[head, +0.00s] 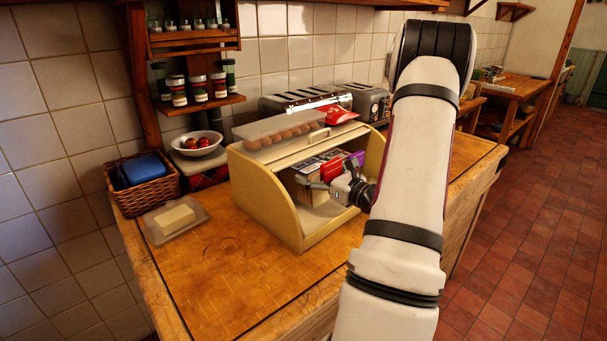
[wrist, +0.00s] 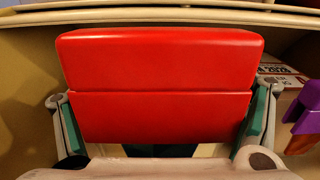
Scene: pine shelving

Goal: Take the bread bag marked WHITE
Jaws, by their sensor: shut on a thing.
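My gripper (wrist: 158,115) is shut on a red package (wrist: 160,70), with one finger against each side of it. In the head view, my gripper (head: 343,187) reaches into the open front of the cream bread bin (head: 256,197), and the red package (head: 331,168) shows at its fingers. No lettering shows on the red face in the wrist view, so I cannot tell if it is marked WHITE. A purple package (head: 357,159) is to its right; it also shows in the wrist view (wrist: 299,103). A pale package with printing (wrist: 286,75) is partly hidden behind.
An egg tray (head: 278,131) lies on top of the bin. Toasters (head: 306,100) stand behind it. A butter dish (head: 175,217), a wicker basket (head: 147,195) and a bowl (head: 197,147) are to the left. The counter front (head: 222,268) is clear.

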